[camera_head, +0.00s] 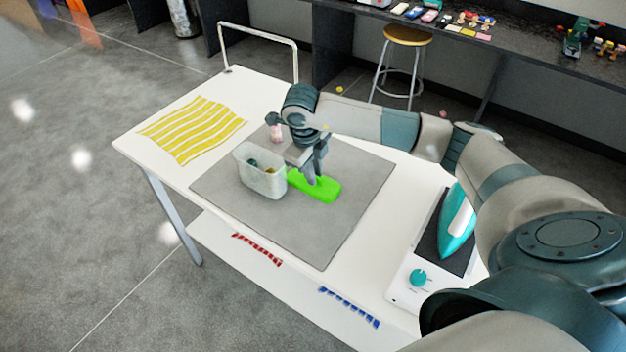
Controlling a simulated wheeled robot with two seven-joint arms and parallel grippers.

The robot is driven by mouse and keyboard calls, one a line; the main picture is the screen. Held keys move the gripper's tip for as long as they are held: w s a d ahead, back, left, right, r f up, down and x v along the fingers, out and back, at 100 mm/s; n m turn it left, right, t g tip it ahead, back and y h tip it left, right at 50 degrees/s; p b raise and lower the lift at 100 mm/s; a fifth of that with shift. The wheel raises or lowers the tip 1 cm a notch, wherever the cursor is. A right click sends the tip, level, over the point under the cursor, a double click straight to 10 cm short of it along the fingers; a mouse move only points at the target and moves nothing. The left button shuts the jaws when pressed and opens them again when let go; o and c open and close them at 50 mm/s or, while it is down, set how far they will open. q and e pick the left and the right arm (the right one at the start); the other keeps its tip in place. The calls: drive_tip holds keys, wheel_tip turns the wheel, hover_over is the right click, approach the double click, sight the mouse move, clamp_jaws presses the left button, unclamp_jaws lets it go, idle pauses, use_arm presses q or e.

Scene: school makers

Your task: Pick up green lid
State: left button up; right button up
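The green lid (324,190) lies flat on a grey mat (297,238) on the white table. My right gripper (312,181) points down over the lid, with its fingertips at or just above the lid's middle. The fingers hide part of the lid, and I cannot tell whether they are closed on it. A pale open container (262,182) with small dark and coloured items inside stands on the mat, just left of the lid. My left gripper is not in view.
A teal iron (457,228) rests on a dark pad at the table's right. A yellow striped cloth (192,130) lies at the left. A small pink object (276,132) stands behind the container. The mat's front part is clear. A stool (407,37) stands behind.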

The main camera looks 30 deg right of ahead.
clamp_jaws()
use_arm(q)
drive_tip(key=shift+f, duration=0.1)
use_arm(e)
drive_tip(key=shift+r, duration=0.15)
drive_tip(key=shift+w+r+b, duration=0.1)
drive_tip(key=shift+r+b, duration=0.45)
drive_tip(key=shift+r, duration=0.1)
wheel_tip(320, 180, up, 2)
drive_tip(key=shift+r+b, duration=0.25)
drive_tip(key=shift+b, duration=0.45)
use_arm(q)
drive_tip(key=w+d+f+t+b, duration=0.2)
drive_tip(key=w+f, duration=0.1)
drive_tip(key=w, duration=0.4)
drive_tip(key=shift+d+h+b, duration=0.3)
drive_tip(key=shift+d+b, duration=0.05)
use_arm(e)
drive_tip(key=s+d+r, duration=0.1)
drive_tip(key=s+r, duration=0.6)
drive_tip(key=s, duration=0.4)
drive_tip(key=shift+s+d, duration=0.35)
